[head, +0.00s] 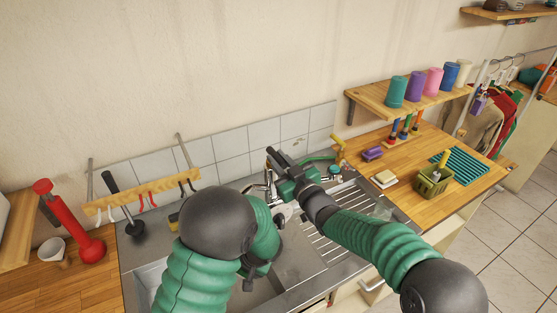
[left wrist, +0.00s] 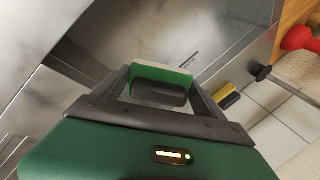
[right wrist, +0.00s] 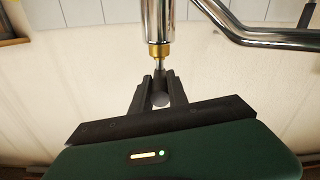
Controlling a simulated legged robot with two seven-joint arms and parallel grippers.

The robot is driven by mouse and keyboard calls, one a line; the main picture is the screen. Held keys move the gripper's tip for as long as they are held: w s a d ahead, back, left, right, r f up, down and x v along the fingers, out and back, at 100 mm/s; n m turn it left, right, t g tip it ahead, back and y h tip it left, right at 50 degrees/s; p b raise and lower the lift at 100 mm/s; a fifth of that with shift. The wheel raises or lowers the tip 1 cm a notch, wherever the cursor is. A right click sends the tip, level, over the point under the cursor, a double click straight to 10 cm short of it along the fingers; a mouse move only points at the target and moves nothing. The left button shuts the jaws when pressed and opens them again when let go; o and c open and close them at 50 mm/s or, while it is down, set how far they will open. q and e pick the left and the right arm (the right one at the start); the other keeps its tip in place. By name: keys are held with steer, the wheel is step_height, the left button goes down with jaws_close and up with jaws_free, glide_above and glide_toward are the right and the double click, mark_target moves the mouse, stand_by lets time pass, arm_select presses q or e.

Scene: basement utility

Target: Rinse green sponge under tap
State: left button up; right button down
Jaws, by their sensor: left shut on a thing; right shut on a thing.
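The green sponge (left wrist: 162,74), with a pale layer on one side, is between the fingers of my left gripper (left wrist: 160,88) in the left wrist view, above the steel sink (left wrist: 160,35). In the head view my left arm mostly hides that gripper, and I cannot see the sponge. My right gripper (right wrist: 160,92) is shut on the small end piece below the brass ring of the chrome tap (right wrist: 156,22). A chrome pipe (right wrist: 265,39) bends off to the right. In the head view my right gripper (head: 278,163) is at the tap, by the back wall. I see no running water.
A red plunger-like tool (head: 70,222) and white cup (head: 53,252) stand left of the sink. A hook rail (head: 145,192) is behind it.

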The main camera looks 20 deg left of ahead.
steer(key=shift+w+d+r+n+g+y, duration=0.1)
steer(key=shift+w+n+g+y, duration=0.1)
steer(key=shift+n+g+y, duration=0.45)
steer(key=shift+w+d+n+g+y, duration=0.2)
steer(key=shift+n+g+y, duration=0.15)
steer(key=shift+g, duration=0.55)
steer(key=shift+w+d+r+n+g+y, duration=0.1)
steer(key=shift+w+n+g+y, duration=0.1)
steer(key=shift+n+g+y, duration=0.35)
steer(key=c, duration=1.5)
jaws_free()
steer(key=shift+a, duration=0.1)
steer(key=shift+c, duration=0.2)
steer(key=shift+o, duration=1.2)
steer(key=shift+f, duration=0.2)
steer(key=v, duration=1.2)
steer(key=shift+w+a+r, duration=0.1)
steer(key=shift+w+r, duration=0.05)
